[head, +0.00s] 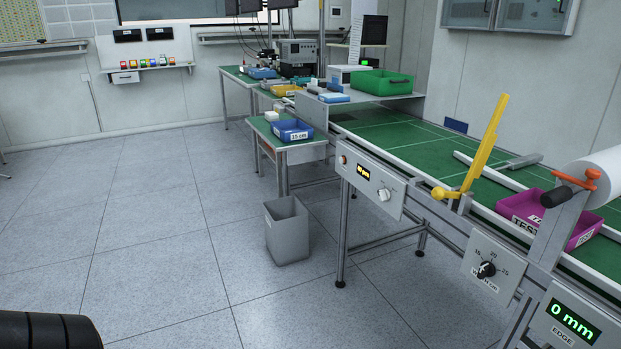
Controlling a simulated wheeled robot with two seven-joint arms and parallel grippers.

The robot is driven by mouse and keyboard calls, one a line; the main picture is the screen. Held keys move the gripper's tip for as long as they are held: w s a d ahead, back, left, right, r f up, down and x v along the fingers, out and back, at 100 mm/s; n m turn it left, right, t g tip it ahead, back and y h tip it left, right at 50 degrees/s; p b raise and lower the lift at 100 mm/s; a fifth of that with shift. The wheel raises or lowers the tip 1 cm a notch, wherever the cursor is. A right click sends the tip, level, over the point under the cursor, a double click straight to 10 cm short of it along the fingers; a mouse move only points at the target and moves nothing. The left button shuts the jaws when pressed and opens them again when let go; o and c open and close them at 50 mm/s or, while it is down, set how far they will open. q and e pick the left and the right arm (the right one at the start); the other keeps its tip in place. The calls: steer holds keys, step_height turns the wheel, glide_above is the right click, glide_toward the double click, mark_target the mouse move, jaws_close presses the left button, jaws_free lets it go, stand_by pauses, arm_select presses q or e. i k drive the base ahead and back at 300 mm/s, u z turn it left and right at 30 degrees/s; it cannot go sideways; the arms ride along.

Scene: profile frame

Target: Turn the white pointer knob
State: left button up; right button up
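The white pointer knob (384,194) sits on the right part of a light grey control panel (395,208) on the front of the green-topped bench. The panel also carries a small display with amber characters (363,172) and a red button (342,159) at its left end. The marks around the knob are too small to read. Neither of my grippers shows in the head view, and nothing touches the knob.
A black knob (486,270) with a numbered scale is on another panel to the right. A yellow lever (485,150) rises above the bench edge. A grey bin (287,232) stands on the floor left of the bench. The floor (170,230) farther left is clear.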

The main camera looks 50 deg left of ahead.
mark_target(383, 194)
steer(key=u, duration=2.3)
steer(key=i, duration=3.6)
steer(key=z, duration=2.4)
